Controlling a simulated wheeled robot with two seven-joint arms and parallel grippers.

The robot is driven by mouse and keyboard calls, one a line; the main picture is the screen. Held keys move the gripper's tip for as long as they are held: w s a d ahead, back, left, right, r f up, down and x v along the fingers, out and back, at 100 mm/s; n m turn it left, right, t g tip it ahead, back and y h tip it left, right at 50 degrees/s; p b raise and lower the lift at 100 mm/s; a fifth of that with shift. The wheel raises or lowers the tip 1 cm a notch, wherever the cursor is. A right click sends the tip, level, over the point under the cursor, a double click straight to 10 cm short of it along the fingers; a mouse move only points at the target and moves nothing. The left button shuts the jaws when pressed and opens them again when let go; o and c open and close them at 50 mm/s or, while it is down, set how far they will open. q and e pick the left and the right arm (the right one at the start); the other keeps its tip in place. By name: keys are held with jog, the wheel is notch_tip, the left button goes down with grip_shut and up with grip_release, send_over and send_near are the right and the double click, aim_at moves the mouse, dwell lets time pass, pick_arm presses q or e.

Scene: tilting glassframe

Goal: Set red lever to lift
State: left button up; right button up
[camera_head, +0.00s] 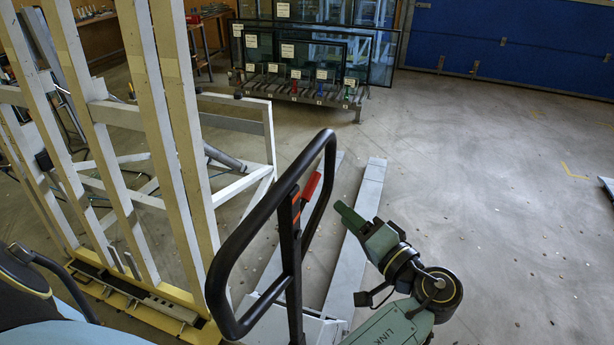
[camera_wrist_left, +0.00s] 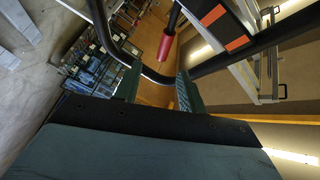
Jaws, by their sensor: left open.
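The red lever (camera_head: 311,186) sits inside the upper part of the black loop handle (camera_head: 228,255) of a pallet truck in the head view. In the left wrist view the red lever (camera_wrist_left: 165,47) hangs from a dark rod, ahead of my fingertips and roughly between them. My left gripper (camera_head: 346,213) is to the right of the handle, pointing toward it, and appears apart from the lever. In the left wrist view the two green fingers of this gripper (camera_wrist_left: 158,76) are spread with nothing between them. My right gripper is not in view.
The truck's pale forks (camera_head: 365,205) extend along the floor behind the handle. A tall cream wooden frame (camera_head: 180,130) stands at left. A rack (camera_head: 300,92) with labelled glass panes stands at the back. The floor (camera_head: 480,190) at right is mostly clear. A blue door (camera_head: 510,40) closes the back right.

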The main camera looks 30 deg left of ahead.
aim_at(315, 187)
pick_arm(q)
jog(key=p+x, duration=0.1)
jog(key=x, duration=0.3)
jog(key=p+x, duration=0.1)
jog(key=x, duration=0.3)
jog(key=p+x, duration=0.2)
jog(key=x, duration=0.2)
jog(key=shift+a+r, duration=0.2)
jog(key=shift+r, duration=0.2)
jog(key=shift+w+a, duration=0.15)
jog(key=shift+a, duration=0.3)
grip_shut()
jog(key=shift+f, duration=0.1)
